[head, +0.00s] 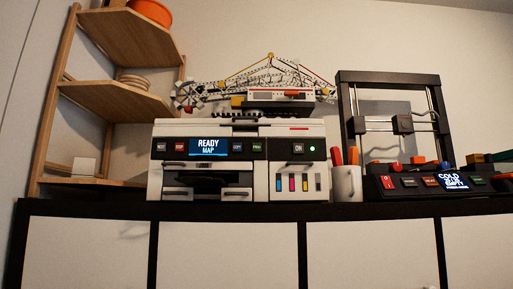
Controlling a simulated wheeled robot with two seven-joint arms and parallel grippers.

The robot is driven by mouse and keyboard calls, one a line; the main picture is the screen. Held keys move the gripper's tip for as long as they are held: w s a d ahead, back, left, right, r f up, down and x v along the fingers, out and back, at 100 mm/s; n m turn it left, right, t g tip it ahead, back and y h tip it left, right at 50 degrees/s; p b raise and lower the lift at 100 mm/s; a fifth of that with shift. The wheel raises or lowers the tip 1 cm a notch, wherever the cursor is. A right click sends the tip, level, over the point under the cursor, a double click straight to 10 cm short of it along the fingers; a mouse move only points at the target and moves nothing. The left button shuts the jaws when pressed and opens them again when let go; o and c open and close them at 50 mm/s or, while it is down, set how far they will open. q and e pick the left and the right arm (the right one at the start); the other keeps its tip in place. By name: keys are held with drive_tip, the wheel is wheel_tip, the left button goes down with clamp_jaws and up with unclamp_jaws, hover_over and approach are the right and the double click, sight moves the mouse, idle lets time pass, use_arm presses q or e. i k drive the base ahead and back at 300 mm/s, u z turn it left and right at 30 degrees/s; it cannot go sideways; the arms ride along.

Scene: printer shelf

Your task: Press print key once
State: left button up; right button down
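A white and dark grey printer (238,129) stands on the black-edged cabinet top. Its display (208,147) reads "READY MAP". To the left of the display are a dark key (161,147) and a red key (180,147). Neither of my grippers is in view.
A 3D printer (390,122) with a "COLD EMPTY" display stands at right. A white cup (347,183) with red and orange items stands between the two machines. A wooden corner shelf (120,100) is at left. A toy crane model (270,85) sits on the printer.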

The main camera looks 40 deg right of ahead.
sight(256, 146)
drive_tip(key=k, duration=0.5)
drive_tip(key=u, duration=1.1)
drive_tip(key=i, duration=0.85)
drive_tip(key=z, duration=1.8)
